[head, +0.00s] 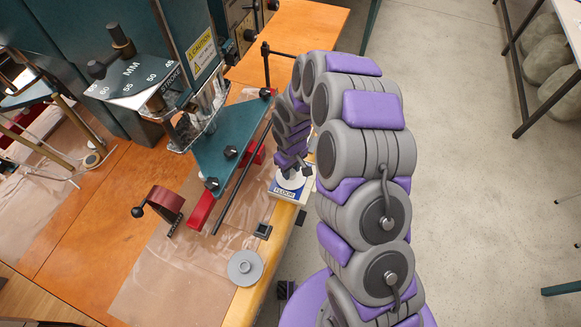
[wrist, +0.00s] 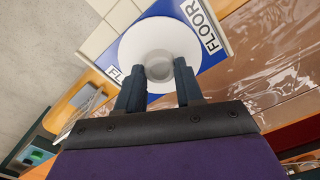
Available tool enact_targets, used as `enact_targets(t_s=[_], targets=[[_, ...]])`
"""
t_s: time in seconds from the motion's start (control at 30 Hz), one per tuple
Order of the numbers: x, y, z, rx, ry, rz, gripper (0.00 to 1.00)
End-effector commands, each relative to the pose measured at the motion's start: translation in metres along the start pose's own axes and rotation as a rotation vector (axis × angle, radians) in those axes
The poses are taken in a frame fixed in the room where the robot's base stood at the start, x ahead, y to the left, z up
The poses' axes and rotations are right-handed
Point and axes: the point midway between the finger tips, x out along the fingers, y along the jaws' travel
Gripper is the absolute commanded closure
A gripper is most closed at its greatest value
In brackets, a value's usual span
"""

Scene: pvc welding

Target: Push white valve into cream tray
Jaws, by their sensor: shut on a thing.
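The white valve, a round disc (wrist: 135,45) with a raised hub (wrist: 159,57), lies over a blue and cream piece lettered FLOOR (wrist: 221,24). My gripper (wrist: 160,80) is shut on the hub, with one dark finger on each side. In the head view the white disc (head: 290,181) shows small below my gripper (head: 292,169), over the same FLOOR piece (head: 290,196) at the bench edge. Its pale gridded part (wrist: 108,30) may be the cream tray; I cannot tell for sure. My arm hides part of this spot in the head view.
A grey disc with a hub (head: 245,267) lies on the clear sheet nearer the front. A teal machine (head: 232,145) with a dark rod (head: 243,170) stands just left of my gripper. A red crank part (head: 162,203) is further left. Open floor (head: 460,130) lies to the right.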

Motion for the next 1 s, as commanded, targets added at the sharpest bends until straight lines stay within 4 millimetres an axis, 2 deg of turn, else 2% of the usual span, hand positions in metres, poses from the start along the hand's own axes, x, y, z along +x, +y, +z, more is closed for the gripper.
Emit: enact_targets(t_s=[0.13, 0.17, 0.47, 0.77, 0.87, 1.0], targets=[[0.004, 0.000, 0.000, 0.000, -0.001, 0.000, 1.00], [0.004, 0.000, 0.000, 0.000, -0.001, 0.000, 0.63], [0.003, 0.000, 0.000, 0.000, 0.001, 0.000, 0.34], [0.001, 0.000, 0.000, 0.000, 0.001, 0.000, 0.34], [-0.009, 0.000, -0.001, 0.000, 0.003, 0.001, 0.34], [-0.034, 0.000, -0.002, 0.001, 0.007, 0.001, 0.34]])
